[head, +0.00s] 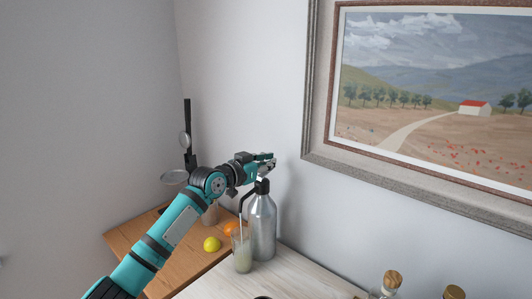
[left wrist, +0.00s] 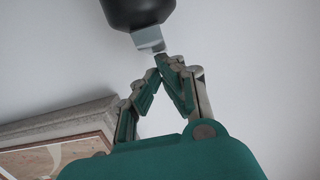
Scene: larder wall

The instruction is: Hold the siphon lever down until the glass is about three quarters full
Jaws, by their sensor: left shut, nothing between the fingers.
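The siphon (head: 263,228) is a silver bottle with a black head, upright on the pale counter. Its thin dark spout bends down toward the glass (head: 242,254), which stands close beside it on the left. The glass holds pale, cloudy contents in its lower part; the exact level is hard to read. My left gripper (head: 266,161) is shut and empty, at the top of the siphon. In the left wrist view, the siphon's black head (left wrist: 137,12) and metal lever (left wrist: 150,40) show right by the closed fingertips (left wrist: 161,62); whether they touch is unclear. My right gripper is out of view.
A lemon (head: 212,244) and an orange (head: 231,228) lie left of the glass. A black upright stand with round pans (head: 187,140) rises behind my arm. Cork-topped bottles (head: 391,283) stand at the front right. A framed landscape (head: 430,100) hangs on the wall.

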